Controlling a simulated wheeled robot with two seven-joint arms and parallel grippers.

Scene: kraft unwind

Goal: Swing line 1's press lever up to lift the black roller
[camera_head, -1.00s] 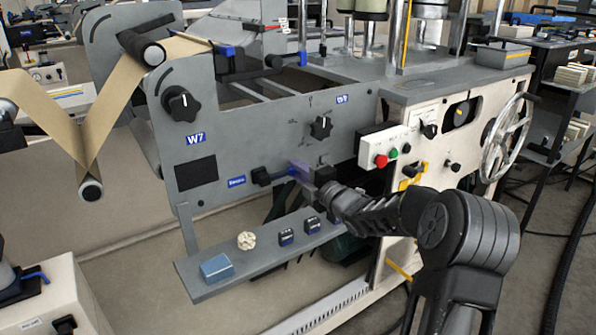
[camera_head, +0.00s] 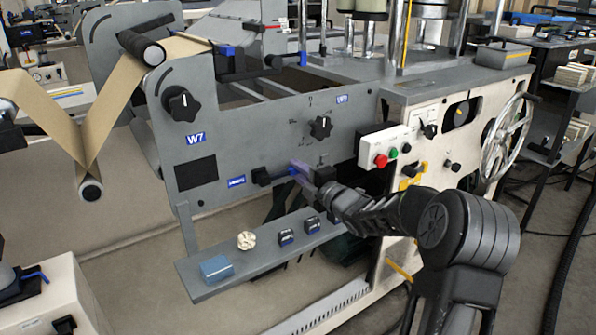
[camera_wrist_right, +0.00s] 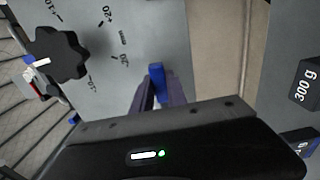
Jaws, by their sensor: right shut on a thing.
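A short lever with a black hub (camera_head: 261,177) and a blue end sits low on the grey side plate, beside a small blue label. My right gripper (camera_head: 298,170) reaches it from the right, its fingers shut on the blue end. In the right wrist view the blue end (camera_wrist_right: 157,82) shows between the dark fingers, which partly hide it. A black roller (camera_head: 141,47) with kraft paper over it is at the upper left of the plate. Whether this is the roller that the lever moves, I cannot tell. My left gripper is not in view.
A black knob (camera_head: 321,128) is above my right gripper; it also shows in the right wrist view (camera_wrist_right: 58,53). A shelf (camera_head: 262,262) below holds small blocks. A control box (camera_head: 384,146) with red and green buttons and a handwheel (camera_head: 507,137) stand to the right.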

